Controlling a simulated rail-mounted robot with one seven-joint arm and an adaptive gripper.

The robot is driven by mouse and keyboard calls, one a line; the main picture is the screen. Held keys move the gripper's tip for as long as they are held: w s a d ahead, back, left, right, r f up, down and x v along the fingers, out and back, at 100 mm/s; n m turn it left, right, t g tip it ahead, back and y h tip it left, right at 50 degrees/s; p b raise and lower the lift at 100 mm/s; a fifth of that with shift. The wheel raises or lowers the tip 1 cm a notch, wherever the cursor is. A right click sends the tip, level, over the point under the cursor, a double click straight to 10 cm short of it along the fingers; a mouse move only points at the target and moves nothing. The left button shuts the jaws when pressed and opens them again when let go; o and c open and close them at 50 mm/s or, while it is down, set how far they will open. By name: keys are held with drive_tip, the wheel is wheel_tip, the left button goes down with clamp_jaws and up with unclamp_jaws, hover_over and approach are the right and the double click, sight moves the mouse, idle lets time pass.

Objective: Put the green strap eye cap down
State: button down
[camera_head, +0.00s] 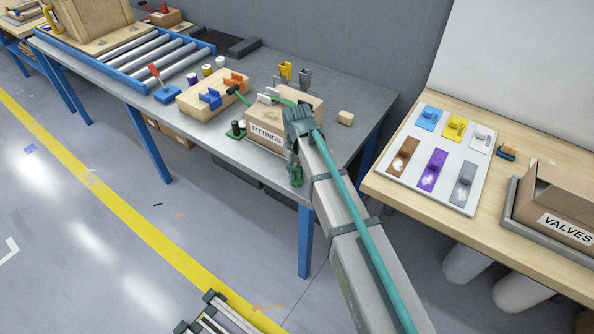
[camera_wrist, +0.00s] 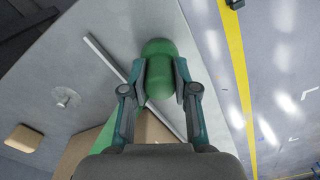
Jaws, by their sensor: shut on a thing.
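The green strap eye cap (camera_wrist: 158,75) is a rounded green piece between my fingers in the wrist view. My gripper (camera_wrist: 160,83) is shut on its sides, and its rounded end sticks out past the fingertips. In the head view my gripper (camera_head: 297,172) hangs at the right front of the FITTINGS box (camera_head: 266,140), near the front edge of the grey workbench (camera_head: 215,135). My arm hides part of the box. I cannot tell whether the cap touches the bench.
The wrist view shows bare bench by the cap and floor beyond the edge. A light wooden table (camera_head: 400,200) stands right.

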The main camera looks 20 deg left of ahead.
sight(297, 169)
drive_tip(key=shift+f, duration=0.2)
drive_tip(key=c, duration=0.9)
unclamp_jaws()
drive_tip(key=shift+r, duration=0.15)
wheel_tip(297, 169, up, 12)
drive_tip(key=shift+r+b, duration=0.1)
drive_tip(key=shift+b, duration=0.9)
